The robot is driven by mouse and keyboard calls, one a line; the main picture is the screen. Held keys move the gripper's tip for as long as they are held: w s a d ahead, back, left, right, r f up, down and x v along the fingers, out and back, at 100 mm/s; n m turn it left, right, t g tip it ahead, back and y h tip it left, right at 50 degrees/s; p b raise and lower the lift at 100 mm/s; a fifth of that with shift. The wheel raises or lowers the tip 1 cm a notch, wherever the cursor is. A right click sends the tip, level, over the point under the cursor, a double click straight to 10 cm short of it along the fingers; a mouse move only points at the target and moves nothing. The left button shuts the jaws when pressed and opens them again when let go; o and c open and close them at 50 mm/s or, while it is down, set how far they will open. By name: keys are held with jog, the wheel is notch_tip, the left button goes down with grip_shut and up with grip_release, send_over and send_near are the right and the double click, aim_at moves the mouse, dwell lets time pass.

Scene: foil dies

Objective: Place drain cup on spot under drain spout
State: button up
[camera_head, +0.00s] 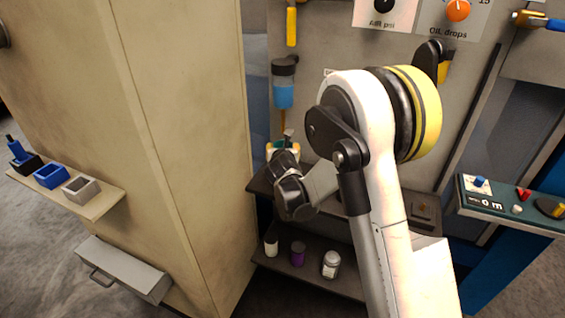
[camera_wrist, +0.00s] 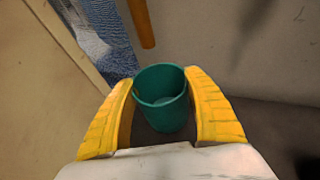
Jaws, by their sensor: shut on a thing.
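The green drain cup (camera_wrist: 161,112) is upright and open at the top, between the two yellow fingers of my gripper (camera_wrist: 163,82) in the wrist view. My gripper is shut on its sides. In the head view my gripper (camera_head: 283,148) is over the left end of the dark shelf (camera_head: 258,186), and my wrist hides most of the cup. The orange-brown drain spout (camera_head: 281,121) hangs below a blue-filled container (camera_head: 284,88), just above the gripper. The spout also shows beyond the cup in the wrist view (camera_wrist: 142,22). The spot is hidden, and I cannot tell whether the cup touches the shelf.
A lower shelf holds a white jar (camera_head: 271,246), a purple jar (camera_head: 298,253) and a grey jar (camera_head: 331,264). A beige cabinet (camera_head: 190,130) stands close on the left. A control panel (camera_head: 510,203) juts out at the right. The machine's wall is close behind the gripper.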

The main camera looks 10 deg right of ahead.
jog(key=shift+f+b, duration=0.65)
jog(key=shift+f, duration=0.95)
jog(key=shift+f, duration=0.15)
jog(key=o, duration=1.2)
